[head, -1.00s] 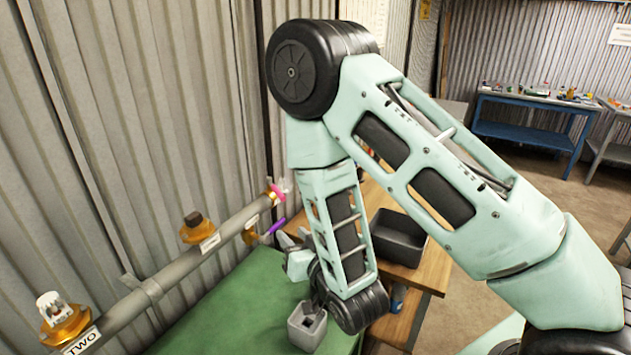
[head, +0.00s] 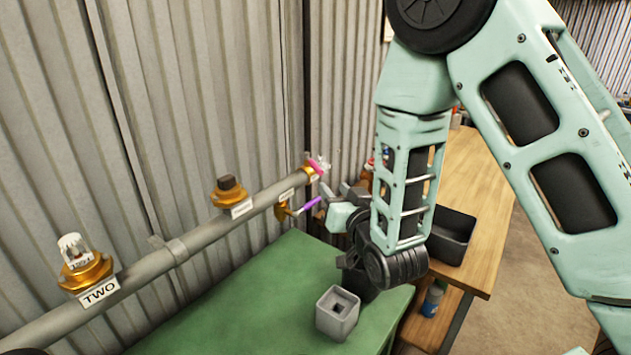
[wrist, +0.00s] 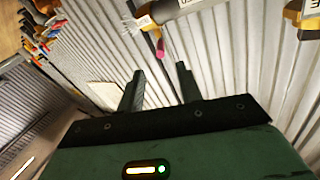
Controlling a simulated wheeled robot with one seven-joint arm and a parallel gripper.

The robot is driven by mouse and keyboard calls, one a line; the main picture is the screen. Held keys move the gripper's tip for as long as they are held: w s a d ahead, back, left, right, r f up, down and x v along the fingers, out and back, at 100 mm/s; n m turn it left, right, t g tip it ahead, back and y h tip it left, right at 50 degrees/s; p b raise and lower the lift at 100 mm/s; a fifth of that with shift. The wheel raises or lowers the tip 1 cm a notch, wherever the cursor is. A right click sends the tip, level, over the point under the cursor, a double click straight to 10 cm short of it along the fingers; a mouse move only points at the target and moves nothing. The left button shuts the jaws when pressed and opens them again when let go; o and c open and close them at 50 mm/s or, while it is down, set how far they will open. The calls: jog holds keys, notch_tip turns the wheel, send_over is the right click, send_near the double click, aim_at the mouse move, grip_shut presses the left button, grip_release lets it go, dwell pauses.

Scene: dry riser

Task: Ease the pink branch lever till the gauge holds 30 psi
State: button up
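The pink lever (head: 318,167) sits on a brass fitting at the far end of the grey pipe (head: 210,237). A small whitish part is beside it, too small to read as a gauge. A purple lever (head: 309,205) hangs from another brass fitting just below and nearer. My gripper (head: 336,194) is just right of the purple lever and below the pink one, with its fingers apart. In the wrist view my gripper (wrist: 160,70) is open and empty. The pink lever (wrist: 160,48) shows beyond the fingertips, between them, apart from both. No gauge reading is legible.
A green bench (head: 255,295) lies under the pipe, with a grey square holder (head: 338,313) on it. A wooden table (head: 475,180) carries a dark bin (head: 452,237). A brass fitting with a white cap (head: 75,250) stands above the TWO label. The corrugated wall is close behind the pipe.

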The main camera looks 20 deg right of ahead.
aim_at(315, 164)
jog(key=w, duration=0.4)
jog(key=w+p, duration=0.1)
jog(key=w, duration=0.3)
jog(key=w+a+p, duration=0.1)
jog(key=w, duration=0.3)
jog(key=shift+w, duration=0.15)
grip_shut()
